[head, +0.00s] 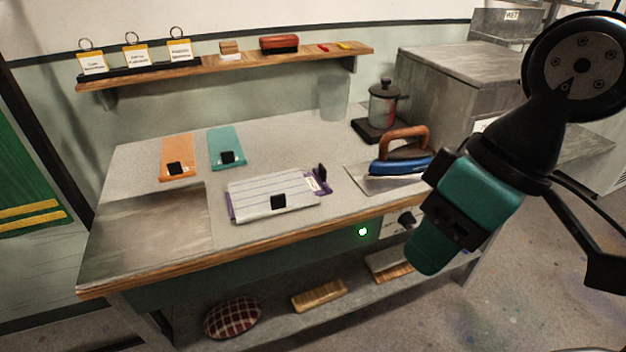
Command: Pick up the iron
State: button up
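The iron (402,165) is near the right end of the workbench. It has a brown handle, a blue body and a grey metal base. It appears to rest low on the bench or on a thin metal plate; I cannot tell which. My arm's teal and black links reach in from the right. They hide the iron's right end in this view. The iron's handle shows clearly. I cannot make out the gripper's fingertips.
The workbench (270,150) holds an orange card (178,150), a teal card (226,143), a striped pad (265,190) and a glass-bodied pot (383,100) behind the iron. A shelf (215,66) runs along the wall. Grey cabinets (440,95) stand at right.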

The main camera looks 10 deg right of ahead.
aim_at(411, 159)
jog(key=u, duration=0.65)
jog(key=i, duration=0.95)
jog(key=z, duration=0.8)
